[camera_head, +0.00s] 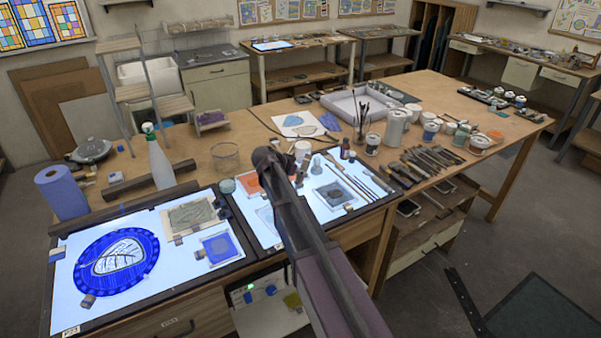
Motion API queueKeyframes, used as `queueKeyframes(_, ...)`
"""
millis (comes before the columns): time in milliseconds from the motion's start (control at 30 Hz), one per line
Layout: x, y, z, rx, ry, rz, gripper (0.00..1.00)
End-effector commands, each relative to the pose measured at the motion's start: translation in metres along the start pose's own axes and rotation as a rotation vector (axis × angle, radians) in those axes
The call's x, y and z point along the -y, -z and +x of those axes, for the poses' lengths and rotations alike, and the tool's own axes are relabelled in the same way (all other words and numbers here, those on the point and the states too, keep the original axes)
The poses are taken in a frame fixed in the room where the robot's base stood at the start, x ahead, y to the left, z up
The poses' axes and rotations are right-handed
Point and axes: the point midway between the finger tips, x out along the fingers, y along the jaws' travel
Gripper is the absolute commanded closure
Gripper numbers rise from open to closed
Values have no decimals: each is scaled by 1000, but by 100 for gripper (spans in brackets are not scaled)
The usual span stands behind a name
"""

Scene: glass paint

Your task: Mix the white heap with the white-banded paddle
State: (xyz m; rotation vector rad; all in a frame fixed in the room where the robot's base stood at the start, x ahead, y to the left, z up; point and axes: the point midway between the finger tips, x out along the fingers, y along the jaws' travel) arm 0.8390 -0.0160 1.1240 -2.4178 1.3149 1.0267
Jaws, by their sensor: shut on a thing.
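My arm reaches up from the bottom edge across the light table, and its dark far end stands over the back of the lit panel. My gripper cannot be made out; the arm hides what lies behind it. A pale slab (266,214) lies on the lit panel just left of my arm, partly covered by it. I cannot tell whether it bears the white heap. An orange slab (246,184) lies behind it. A grey slab (335,193) with a darker patch lies right of my arm. The white-banded paddle cannot be made out.
On the left light panel lie a blue round glass piece (118,262), a blue slab (219,248) and a grey-green slab (190,214). A spray bottle (159,162) and an empty glass beaker (225,157) stand behind. Several brushes and tools (432,163) and pots crowd the right side.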

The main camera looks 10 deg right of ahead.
Motion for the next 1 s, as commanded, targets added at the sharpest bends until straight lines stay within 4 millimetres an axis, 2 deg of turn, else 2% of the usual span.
queueKeyframes(200,5,6,-3,-49,0,-22,100)
queueKeyframes(567,5,5,-3,-49,1,-22,100)
queueKeyframes(1000,10,-15,14,-48,2,-22,100)
